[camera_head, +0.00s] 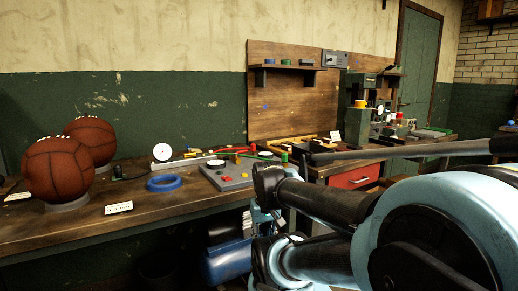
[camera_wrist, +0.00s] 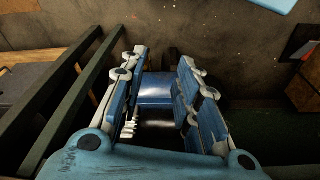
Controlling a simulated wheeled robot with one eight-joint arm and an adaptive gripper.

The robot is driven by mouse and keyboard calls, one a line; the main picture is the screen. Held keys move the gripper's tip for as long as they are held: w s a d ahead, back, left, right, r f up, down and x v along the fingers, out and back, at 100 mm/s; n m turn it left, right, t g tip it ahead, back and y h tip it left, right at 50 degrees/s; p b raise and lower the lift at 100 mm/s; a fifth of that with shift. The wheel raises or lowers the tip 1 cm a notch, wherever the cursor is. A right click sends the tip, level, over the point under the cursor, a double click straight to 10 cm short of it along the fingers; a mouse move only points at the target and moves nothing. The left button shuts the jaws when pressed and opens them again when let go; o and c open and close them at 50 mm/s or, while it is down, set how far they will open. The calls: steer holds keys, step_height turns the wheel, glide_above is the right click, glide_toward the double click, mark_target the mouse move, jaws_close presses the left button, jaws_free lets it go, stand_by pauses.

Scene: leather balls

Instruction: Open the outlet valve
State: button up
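In the wrist view my gripper (camera_wrist: 162,92) is open, with its two blue jointed fingers apart and nothing between them that I can see gripped. A shiny blue cylinder (camera_wrist: 155,89), which looks like a tank, shows in the gap beyond or between the fingers. In the head view a blue tank (camera_head: 228,262) stands under the workbench, partly hidden by my arm. I cannot make out an outlet valve with certainty in either view. My gripper is mostly hidden behind my own arm in the head view.
The workbench (camera_head: 90,225) carries two leather balls (camera_head: 58,172) (camera_head: 92,138), a blue ring (camera_head: 164,183), a round gauge (camera_head: 162,152) and a grey panel with coloured buttons (camera_head: 228,175). Dark bench-frame bars (camera_wrist: 68,98) run left of my gripper. A red drawer (camera_head: 354,177) is behind my arm.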

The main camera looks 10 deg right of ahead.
steer(key=shift+d, duration=0.25)
step_height(320, 180, up, 36)
steer(key=m, duration=1.5)
glide_above(246, 151)
steer(key=s, duration=0.3)
steer(key=shift+y, duration=0.3)
steer(key=w+f, duration=0.1)
steer(key=f, duration=0.4)
steer(key=w+f, duration=0.1)
steer(key=f, duration=0.4)
steer(key=w+f, duration=0.1)
steer(key=f, duration=0.5)
steer(key=shift+a+f, duration=0.1)
